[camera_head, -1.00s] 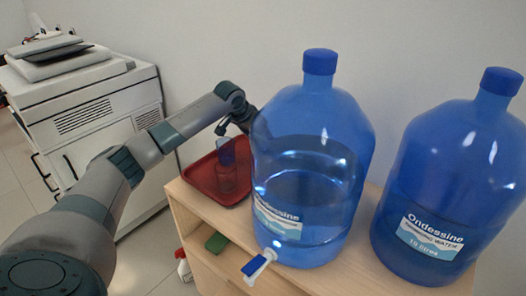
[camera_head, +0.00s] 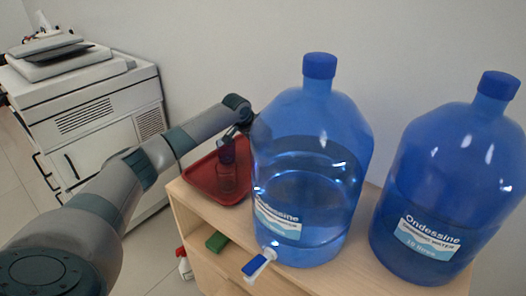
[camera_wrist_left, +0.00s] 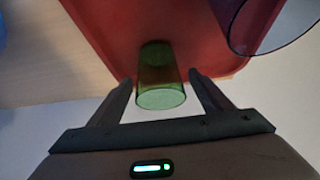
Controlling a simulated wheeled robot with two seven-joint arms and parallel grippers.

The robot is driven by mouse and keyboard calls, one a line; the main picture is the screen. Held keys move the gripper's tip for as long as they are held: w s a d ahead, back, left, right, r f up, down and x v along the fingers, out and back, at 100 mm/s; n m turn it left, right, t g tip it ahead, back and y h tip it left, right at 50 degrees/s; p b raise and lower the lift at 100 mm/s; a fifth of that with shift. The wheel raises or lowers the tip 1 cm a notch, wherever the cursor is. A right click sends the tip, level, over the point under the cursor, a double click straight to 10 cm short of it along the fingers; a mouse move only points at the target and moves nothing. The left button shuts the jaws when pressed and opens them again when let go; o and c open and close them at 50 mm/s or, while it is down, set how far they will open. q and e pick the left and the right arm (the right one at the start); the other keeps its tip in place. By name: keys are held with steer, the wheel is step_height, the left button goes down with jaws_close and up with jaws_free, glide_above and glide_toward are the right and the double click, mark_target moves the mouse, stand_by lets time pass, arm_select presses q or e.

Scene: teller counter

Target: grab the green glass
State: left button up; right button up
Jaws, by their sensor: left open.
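The green glass (camera_wrist_left: 161,75) shows in the left wrist view, see-through, on or just over the red tray (camera_wrist_left: 130,25). My left gripper (camera_wrist_left: 161,82) is open, with one finger on each side of the glass and a gap to each. In the head view the gripper is over the red tray (camera_head: 202,181), mostly hidden behind the near blue bottle and too small to read. I cannot make out the green glass in that view. My right gripper is out of view.
Another clear glass (camera_head: 226,182) stands on the tray, close to the arm. Two large blue water bottles (camera_head: 325,120) (camera_head: 455,170) stand on the wooden stand (camera_head: 200,209) right of the tray. A white printer (camera_head: 95,100) is at left.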

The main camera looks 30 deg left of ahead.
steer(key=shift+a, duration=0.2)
arm_select(q)
steer(key=c, duration=1.2)
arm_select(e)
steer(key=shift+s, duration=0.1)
arm_select(q)
steer(key=shift+r, duration=0.1)
